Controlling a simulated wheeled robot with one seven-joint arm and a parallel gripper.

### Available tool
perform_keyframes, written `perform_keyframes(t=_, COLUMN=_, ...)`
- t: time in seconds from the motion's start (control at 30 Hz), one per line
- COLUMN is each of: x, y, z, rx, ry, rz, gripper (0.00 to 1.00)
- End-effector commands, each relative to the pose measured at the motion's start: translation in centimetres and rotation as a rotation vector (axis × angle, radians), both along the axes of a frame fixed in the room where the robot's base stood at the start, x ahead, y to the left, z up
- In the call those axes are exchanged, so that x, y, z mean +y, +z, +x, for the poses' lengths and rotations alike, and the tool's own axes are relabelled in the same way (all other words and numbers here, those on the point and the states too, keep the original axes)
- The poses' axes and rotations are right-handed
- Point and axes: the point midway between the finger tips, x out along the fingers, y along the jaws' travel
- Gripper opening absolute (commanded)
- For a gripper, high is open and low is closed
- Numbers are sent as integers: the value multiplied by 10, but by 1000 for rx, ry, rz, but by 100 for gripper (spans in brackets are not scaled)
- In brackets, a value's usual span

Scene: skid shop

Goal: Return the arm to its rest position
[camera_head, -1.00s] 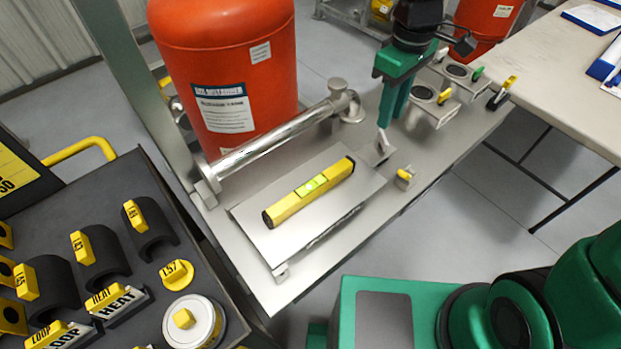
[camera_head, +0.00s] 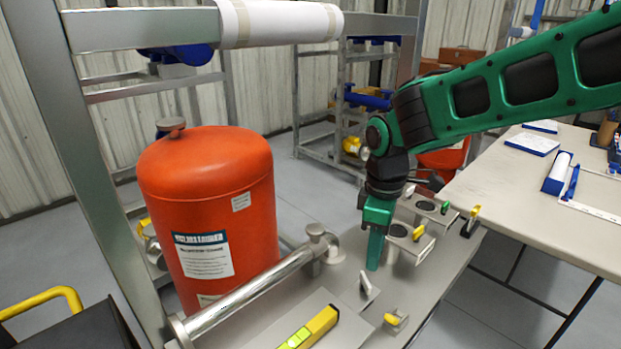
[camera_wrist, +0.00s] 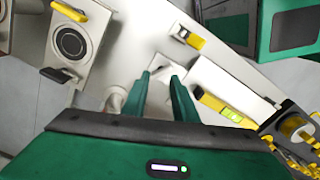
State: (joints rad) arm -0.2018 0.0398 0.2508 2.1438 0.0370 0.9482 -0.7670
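My green arm (camera_head: 500,85) reaches in from the right in the head view, its forearm raised and its wrist pointing down. My gripper (camera_head: 373,262) hangs over the metal skid deck (camera_head: 405,335), close to a small upright metal tab (camera_head: 368,285). In the wrist view my gripper (camera_wrist: 160,76) has its two fingers apart, with a gap and nothing clearly held between them. The yellow level (camera_head: 313,328) lies on a flat plate left of the gripper; it also shows in the wrist view (camera_wrist: 226,108).
A yellow-handled fitting (camera_head: 396,320) is nearer. A table (camera_head: 560,205) stands at right; an upright frame (camera_head: 80,170) at left.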

Motion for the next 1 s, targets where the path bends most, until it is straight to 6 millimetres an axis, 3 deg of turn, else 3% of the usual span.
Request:
perform_keyframes(t=0.17, x=-79, y=13, z=-15, rx=-20, ry=-310, rz=-31, gripper=26)
perform_keyframes(t=0.27, x=-140, y=20, z=-40, rx=-28, ry=-581, rz=-46, gripper=26)
perform_keyframes(t=0.4, x=-212, y=24, z=-92, rx=-33, ry=-979, rz=-49, gripper=26)
perform_keyframes(t=0.5, x=-248, y=22, z=-134, rx=-28, ry=-1244, rz=-38, gripper=26)
perform_keyframes(t=0.7, x=-281, y=13, z=-198, rx=-5, ry=-1622, rz=-7, gripper=26)
perform_keyframes(t=0.83, x=-286, y=9, z=-216, rx=6, ry=-1728, rz=6, gripper=26)
perform_keyframes(t=1.0, x=-287, y=8, z=-220, rx=9, ry=-1751, rz=8, gripper=26)
